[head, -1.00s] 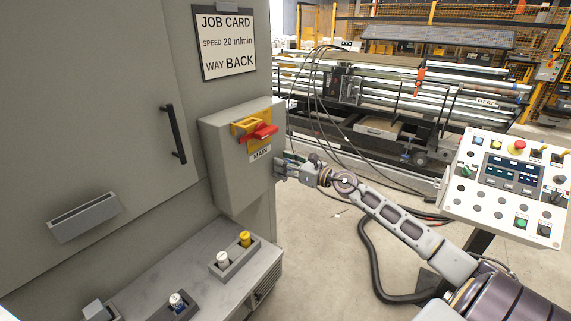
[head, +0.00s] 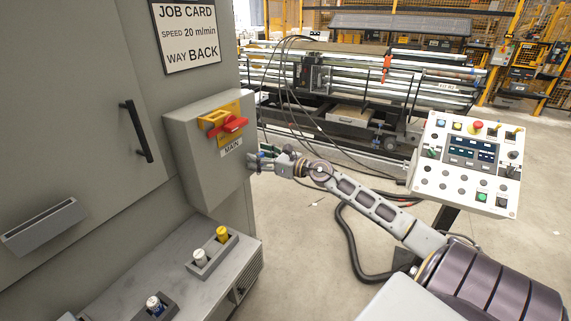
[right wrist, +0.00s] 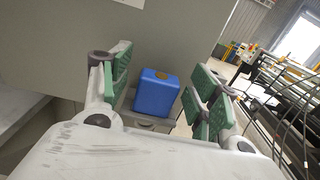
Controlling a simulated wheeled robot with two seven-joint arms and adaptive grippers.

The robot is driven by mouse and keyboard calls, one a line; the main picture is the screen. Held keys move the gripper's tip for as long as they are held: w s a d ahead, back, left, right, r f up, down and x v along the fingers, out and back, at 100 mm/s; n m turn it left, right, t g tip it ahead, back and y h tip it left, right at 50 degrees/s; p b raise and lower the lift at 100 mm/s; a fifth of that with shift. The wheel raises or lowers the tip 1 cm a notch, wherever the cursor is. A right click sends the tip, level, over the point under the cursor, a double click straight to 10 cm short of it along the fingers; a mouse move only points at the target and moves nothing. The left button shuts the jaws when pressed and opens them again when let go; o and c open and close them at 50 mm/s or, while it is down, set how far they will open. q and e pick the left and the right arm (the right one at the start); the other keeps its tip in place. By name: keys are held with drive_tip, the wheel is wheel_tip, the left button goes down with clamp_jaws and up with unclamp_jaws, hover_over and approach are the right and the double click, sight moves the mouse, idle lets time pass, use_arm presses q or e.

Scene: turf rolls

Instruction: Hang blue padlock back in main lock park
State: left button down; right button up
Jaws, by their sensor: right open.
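The blue padlock (right wrist: 157,92), a blue block with a brass-coloured spot on top, shows in the right wrist view between the green-padded fingers of my right gripper (right wrist: 166,97). The fingers stand open with a gap on both sides of it. A small grey bracket (right wrist: 150,124) shows just below the padlock; whether they touch, I cannot tell. No shackle shows. In the head view my right gripper (head: 258,161) is at the right side of the grey box marked MAIN (head: 208,178), which has a red switch handle (head: 229,125) on a yellow plate. The padlock is hidden there. My left gripper is out of view.
A grey ledge (head: 190,290) below the box carries holders with white and yellow-topped items (head: 222,234). A control panel (head: 470,165) stands at the right. Black cables (head: 352,240) run over the floor behind my right arm. A roll machine stands at the back.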

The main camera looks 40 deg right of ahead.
drive_tip(key=v, duration=1.1)
idle(0.6)
idle(1.1)
